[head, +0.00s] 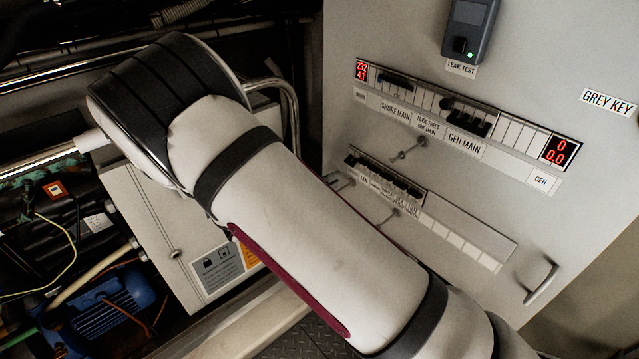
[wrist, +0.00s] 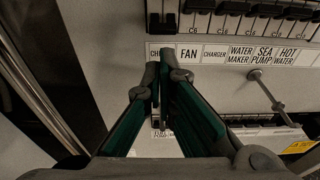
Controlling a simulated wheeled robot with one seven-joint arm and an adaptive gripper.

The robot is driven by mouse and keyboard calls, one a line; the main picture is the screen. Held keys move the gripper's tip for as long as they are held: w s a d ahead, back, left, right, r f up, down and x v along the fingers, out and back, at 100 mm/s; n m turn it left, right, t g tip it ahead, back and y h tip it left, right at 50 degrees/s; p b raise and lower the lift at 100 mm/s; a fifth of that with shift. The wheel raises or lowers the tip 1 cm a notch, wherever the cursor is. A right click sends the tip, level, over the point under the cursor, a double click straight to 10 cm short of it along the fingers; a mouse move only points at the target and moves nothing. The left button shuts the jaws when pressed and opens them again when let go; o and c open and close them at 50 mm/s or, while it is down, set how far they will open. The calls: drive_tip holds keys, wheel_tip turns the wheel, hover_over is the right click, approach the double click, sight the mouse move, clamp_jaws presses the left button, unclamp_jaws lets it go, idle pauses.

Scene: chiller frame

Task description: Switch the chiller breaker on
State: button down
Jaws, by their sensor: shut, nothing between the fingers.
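In the wrist view my gripper (wrist: 165,68) is shut and empty, its fingertips over the label strip just below the breaker row. The leftmost breaker (wrist: 161,24) there has its black lever lower than its neighbours' levers. The label (wrist: 154,54) under it is partly hidden by my fingertips; only its first letters, "CH", show. The fingertips look a little below this breaker; I cannot tell whether they touch the panel. In the head view the lower breaker row (head: 385,175) shows past my arm, which hides my gripper.
Breakers labelled fan, charger, water maker, sea pump and hot water continue rightward, levers up. A metal latch (wrist: 267,92) sticks out below them. In the head view an upper breaker row (head: 465,120), a grey device (head: 468,30) and a door handle (head: 541,284) are on the panel.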

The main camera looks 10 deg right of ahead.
sight(353, 170)
drive_tip(key=shift+x, duration=2.25)
drive_tip(key=shift+r+p, duration=0.1)
drive_tip(key=shift+p, duration=0.2)
drive_tip(key=shift+s+r, duration=0.1)
drive_tip(key=shift+s+a+r+g+y+p, duration=0.1)
drive_tip(key=shift+a+r+g+y+p, duration=0.25)
drive_tip(key=shift+g+y+p, duration=0.5)
drive_tip(key=shift+s+r+y, duration=0.1)
drive_tip(key=shift+r+y, duration=0.35)
drive_tip(key=shift+y, duration=0.4)
drive_tip(key=shift+a+r+g+y+p, duration=0.1)
drive_tip(key=shift+r+g+y+p, duration=0.2)
drive_tip(key=shift+r+g+y, duration=0.55)
drive_tip(key=shift+a+r+g+y+p, duration=0.1)
drive_tip(key=shift+r+g+y+p, duration=0.3)
drive_tip(key=shift+y, duration=0.75)
drive_tip(key=shift+s+a+f, duration=0.1)
drive_tip(key=shift+a+f, duration=0.05)
drive_tip(key=shift+f, duration=0.1)
drive_tip(key=shift+r, duration=0.1)
drive_tip(key=shift+r, duration=0.7)
